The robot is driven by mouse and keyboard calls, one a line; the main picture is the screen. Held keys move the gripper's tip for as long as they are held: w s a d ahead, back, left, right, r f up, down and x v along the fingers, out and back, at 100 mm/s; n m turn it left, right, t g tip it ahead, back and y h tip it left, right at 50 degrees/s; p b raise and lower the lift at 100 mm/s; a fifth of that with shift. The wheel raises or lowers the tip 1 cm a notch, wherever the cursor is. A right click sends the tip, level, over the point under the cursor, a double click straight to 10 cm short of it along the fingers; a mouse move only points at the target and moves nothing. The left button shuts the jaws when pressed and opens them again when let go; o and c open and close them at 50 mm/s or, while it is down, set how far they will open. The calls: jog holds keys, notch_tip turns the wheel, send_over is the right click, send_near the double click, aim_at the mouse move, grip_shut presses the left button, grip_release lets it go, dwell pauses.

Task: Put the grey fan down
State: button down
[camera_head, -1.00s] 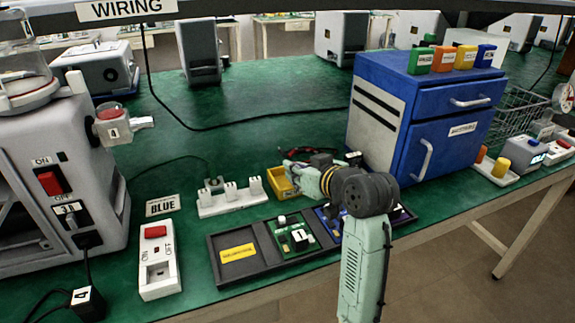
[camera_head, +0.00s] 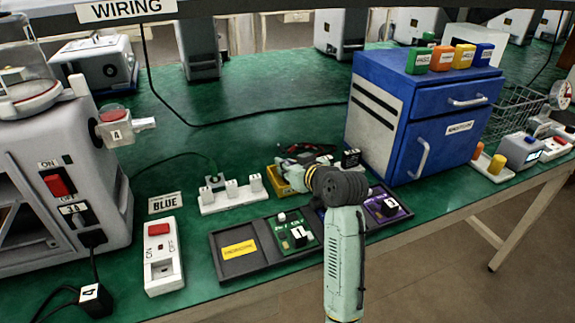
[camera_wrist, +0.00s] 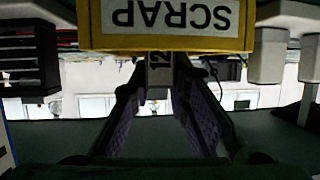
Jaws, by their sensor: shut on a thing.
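My gripper (camera_wrist: 160,88) is shut on a small greyish thing with a label reading 12 (camera_wrist: 158,75), which I take for the grey fan. Most of it is hidden by the fingers and the bin edge. The yellow SCRAP bin (camera_wrist: 165,43) fills the top of the wrist view, which is upside down, close by the held thing. In the head view the bin (camera_head: 283,186) stands on the green bench, and my gripper is over or beside it, partly hidden behind my wrist. I cannot tell whether the fan touches anything.
A dark tray (camera_head: 262,267) with green and purple boards (camera_head: 385,204) lies in front. A white socket strip (camera_head: 232,197) is left of the bin. A blue cabinet (camera_head: 420,120) stands to the right, with a small black block (camera_head: 350,158) near its base.

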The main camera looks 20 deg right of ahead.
jog(key=c, duration=1.5)
grip_release()
jog(key=shift+f, duration=0.1)
jog(key=shift+c, duration=0.2)
jog(key=shift+s+r, duration=0.15)
jog(key=shift+r, duration=0.05)
jog(key=b+v, duration=0.2)
jog(key=v, duration=0.9)
jog(key=shift+s+r, duration=0.2)
jog(key=shift+s, duration=0.15)
